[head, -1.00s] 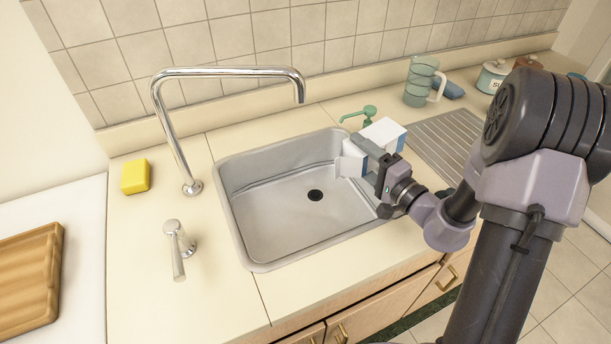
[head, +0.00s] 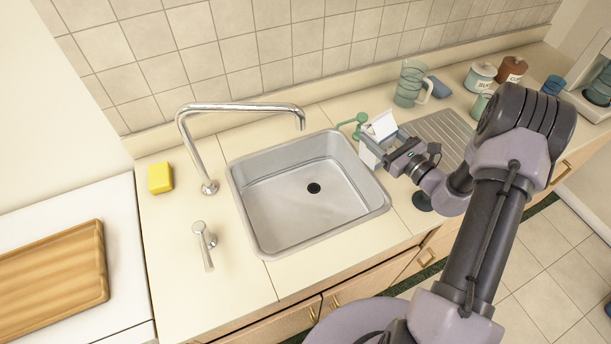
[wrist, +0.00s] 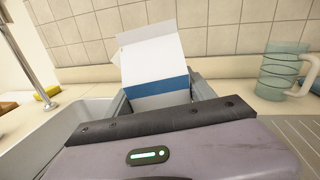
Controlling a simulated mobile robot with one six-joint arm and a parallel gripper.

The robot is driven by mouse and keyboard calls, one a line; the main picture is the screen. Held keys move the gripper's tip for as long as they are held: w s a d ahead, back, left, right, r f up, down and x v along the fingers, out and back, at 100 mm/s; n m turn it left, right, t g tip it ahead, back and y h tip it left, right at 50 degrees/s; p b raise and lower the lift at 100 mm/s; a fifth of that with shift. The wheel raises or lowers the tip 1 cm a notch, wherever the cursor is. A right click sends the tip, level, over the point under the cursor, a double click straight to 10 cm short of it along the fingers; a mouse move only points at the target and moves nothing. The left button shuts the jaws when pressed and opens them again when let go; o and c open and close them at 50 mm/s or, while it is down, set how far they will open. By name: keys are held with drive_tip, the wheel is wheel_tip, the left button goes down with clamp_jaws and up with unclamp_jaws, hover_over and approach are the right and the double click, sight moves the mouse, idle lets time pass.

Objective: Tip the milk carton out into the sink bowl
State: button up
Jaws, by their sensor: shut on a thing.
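The milk carton (head: 383,126) is white with a blue band and sits between the jaws of my gripper (head: 376,146). In the head view it is at the back right corner of the sink bowl (head: 270,205), beside the rim. In the wrist view the carton (wrist: 155,55) stands nearly upright, leaning slightly, with its blue band just above the jaws. My gripper is shut on its lower part. The sink bowl looks empty, with a dark drain in its floor. Whether the carton's base touches the counter is hidden.
A chrome tap (head: 240,108) arches over the back of the sink. A glass jug (head: 410,85) and canisters (head: 480,76) are farther right. A yellow sponge (head: 160,178) lies left. A ribbed drainboard (head: 445,130) is right.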

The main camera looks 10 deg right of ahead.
sight(388, 126)
drive_tip(key=shift+m, duration=0.7)
drive_tip(key=shift+w+d+r+p, duration=0.1)
drive_tip(key=shift+d+r+p, duration=0.05)
drive_tip(key=shift+r+p, duration=0.8)
drive_tip(key=shift+d+r+p, duration=0.1)
drive_tip(key=shift+r+p, duration=0.5)
drive_tip(key=shift+r, duration=0.65)
drive_tip(key=shift+f, duration=0.1)
